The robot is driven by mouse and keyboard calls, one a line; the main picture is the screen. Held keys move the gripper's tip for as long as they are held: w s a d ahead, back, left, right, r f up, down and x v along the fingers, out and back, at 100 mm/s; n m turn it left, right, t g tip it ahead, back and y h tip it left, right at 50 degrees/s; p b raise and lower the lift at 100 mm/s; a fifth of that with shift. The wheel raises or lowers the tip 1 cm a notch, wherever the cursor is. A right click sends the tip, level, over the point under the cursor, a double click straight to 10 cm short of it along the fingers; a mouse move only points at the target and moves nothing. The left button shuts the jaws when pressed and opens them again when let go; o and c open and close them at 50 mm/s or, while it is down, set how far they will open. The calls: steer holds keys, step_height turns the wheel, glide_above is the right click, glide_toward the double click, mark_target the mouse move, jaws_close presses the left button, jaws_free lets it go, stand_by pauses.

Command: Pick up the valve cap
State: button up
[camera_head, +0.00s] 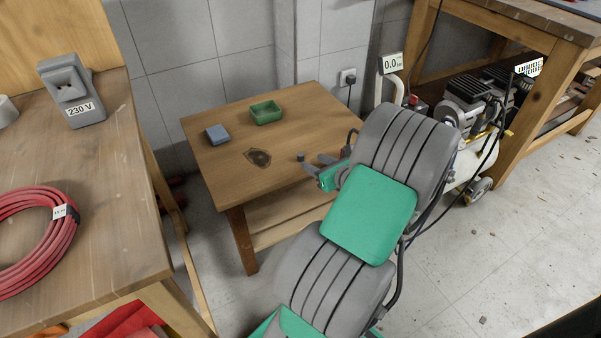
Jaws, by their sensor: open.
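A small dark grey cylinder (300,157), which looks like the valve cap, stands on the low wooden table (225,170) near its middle right. My gripper (316,163) is just to the right of the cap, low over the table, with its grey fingers spread and pointing left. The fingers look empty, and the cap seems to lie just beyond their tips. I cannot tell whether a finger touches it. My arm comes in from the lower right and hides the table's right side.
A green open box (266,112) and a blue-grey block (217,134) sit farther back on the table. A dark stain (258,158) marks the tabletop. A workbench with a coiled red hose (62,246) stands left. A compressor (470,115) stands behind my arm at right.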

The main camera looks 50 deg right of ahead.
mark_target(303, 156)
steer(key=b+x, duration=0.3)
steer(key=x, duration=0.4)
steer(key=shift+w+f+b, duration=0.1)
steer(key=shift+w+b, duration=0.05)
steer(key=shift+b, duration=0.2)
steer(key=shift+d, duration=0.1)
steer(key=shift+c, duration=0.4)
jaws_close()
